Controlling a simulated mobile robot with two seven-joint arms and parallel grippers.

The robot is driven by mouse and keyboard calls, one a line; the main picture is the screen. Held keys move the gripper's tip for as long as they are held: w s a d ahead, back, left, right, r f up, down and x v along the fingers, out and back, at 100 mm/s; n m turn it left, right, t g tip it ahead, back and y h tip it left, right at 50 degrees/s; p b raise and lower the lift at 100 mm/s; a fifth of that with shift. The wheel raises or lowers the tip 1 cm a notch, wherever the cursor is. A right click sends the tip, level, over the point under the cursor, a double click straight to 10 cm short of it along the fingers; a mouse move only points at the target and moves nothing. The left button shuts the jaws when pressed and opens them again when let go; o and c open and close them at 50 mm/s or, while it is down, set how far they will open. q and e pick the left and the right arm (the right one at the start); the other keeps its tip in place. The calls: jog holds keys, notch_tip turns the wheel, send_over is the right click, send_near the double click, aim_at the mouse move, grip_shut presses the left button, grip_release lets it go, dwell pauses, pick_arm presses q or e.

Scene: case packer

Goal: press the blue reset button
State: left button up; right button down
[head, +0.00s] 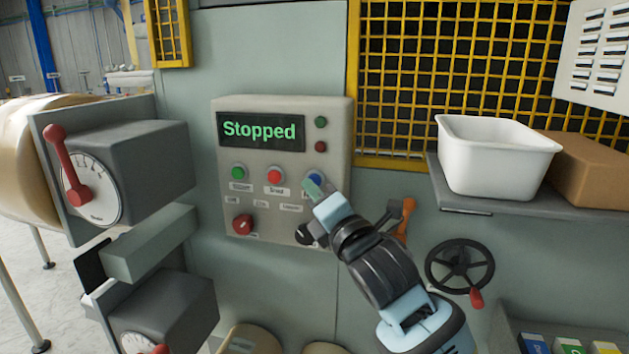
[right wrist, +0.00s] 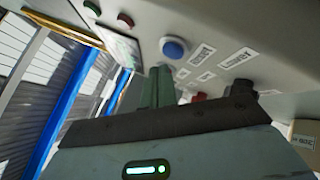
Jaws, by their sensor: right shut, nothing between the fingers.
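The blue reset button (head: 315,176) is at the right end of a row of buttons on the grey control panel (head: 262,215). It also shows clearly in the right wrist view (right wrist: 174,49), round and in a pale ring. My right gripper (head: 309,186) is shut and empty, its greenish fingertips just below and left of the blue button in the head view, partly covering it. In the right wrist view its fingers (right wrist: 156,80) point at the panel beside the button, apart from it in the picture. The panel screen (head: 261,131) reads "Stopped". My left gripper is out of view.
A green button (head: 238,173) and a red button (head: 275,175) sit left of the blue one. A red knob (head: 242,223) is below. A lever box (head: 140,165) juts out at left. A white bin (head: 495,160) stands on a shelf at right, above a handwheel (head: 459,265).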

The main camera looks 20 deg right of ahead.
jog(key=shift+f, duration=0.1)
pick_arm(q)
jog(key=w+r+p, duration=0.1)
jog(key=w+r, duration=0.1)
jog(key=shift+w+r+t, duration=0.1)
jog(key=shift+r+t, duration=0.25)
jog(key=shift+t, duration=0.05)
pick_arm(e)
jog(key=s+a, duration=0.2)
jog(key=s, duration=0.2)
jog(key=shift+s+a, duration=0.1)
jog(key=shift+a, duration=0.3)
